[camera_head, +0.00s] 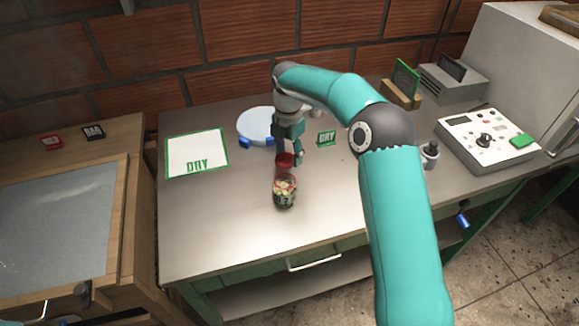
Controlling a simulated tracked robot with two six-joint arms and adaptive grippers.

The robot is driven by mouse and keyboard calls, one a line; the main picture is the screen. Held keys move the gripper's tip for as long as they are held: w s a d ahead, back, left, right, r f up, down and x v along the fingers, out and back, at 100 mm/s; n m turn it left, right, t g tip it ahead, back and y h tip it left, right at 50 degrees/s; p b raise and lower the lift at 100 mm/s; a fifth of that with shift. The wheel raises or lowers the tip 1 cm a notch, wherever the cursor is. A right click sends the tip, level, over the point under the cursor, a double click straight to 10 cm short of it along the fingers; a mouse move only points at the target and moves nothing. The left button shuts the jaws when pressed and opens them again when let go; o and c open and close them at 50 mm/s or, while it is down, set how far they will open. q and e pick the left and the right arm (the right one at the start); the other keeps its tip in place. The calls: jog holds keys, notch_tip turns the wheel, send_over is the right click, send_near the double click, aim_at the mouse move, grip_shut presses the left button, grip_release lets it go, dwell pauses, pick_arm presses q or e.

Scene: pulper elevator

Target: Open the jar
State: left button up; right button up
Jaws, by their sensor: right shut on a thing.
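A small glass jar (285,193) with mixed, light-coloured contents stands upright on the metal table (240,240). A red lid (284,160) shows just above and behind the jar's top in the picture and looks apart from it. My right gripper (288,154) points down over the table and is shut on the red lid. Its fingers partly hide the lid's upper side. My left gripper is not in view.
A round pale plate (256,123) with blue clips sits behind the gripper. A white "DRY" mat (196,153) lies at left, and a small green "DRY" sign (326,138) stands at right. A control box (486,137) is farther right. The table's front left is clear.

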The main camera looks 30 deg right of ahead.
aim_at(289, 167)
jog(key=shift+f, duration=2.8)
jog(key=o, duration=1.3)
jog(key=shift+f, duration=0.1)
notch_tip(289, 167, up, 12)
jog(key=shift+r, duration=0.1)
